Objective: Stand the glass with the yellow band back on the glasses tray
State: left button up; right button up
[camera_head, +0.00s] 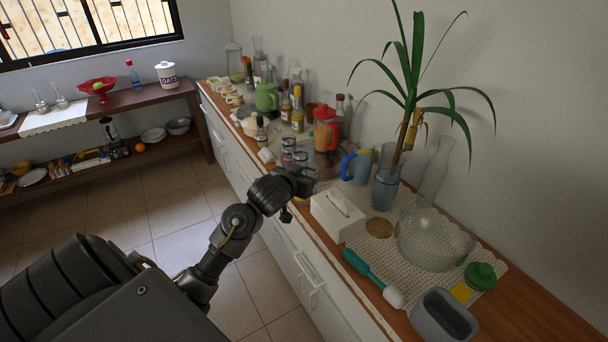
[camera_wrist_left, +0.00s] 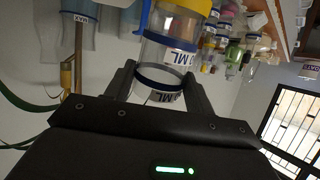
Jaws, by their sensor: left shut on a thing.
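My left gripper (camera_head: 302,187) is over the front edge of the counter, beside the banded glasses (camera_head: 288,157). In the head view the gripper hides most of this glass; a bit of yellow shows under the fingers. Whether the held glass touches anything below is unclear. The glasses tray is mostly hidden behind the gripper and glasses. My right gripper is not seen.
A red-lidded press (camera_head: 326,130) and a blue mug (camera_head: 356,166) stand behind the gripper. A white tissue box (camera_head: 338,214) is close on its right, with a vase of leaves (camera_head: 385,187) beyond. Bottles and a green teapot (camera_head: 266,97) crowd the counter farther back.

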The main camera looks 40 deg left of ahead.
pick_arm(q)
jog(key=shift+d, duration=0.1)
dwell(0.3)
jog(key=s+d+r+m+h, duration=0.2)
jog(key=d+r, duration=1.3)
jog(key=d, duration=0.3)
jog(key=shift+h, duration=0.4)
jog(key=shift+d, duration=0.1)
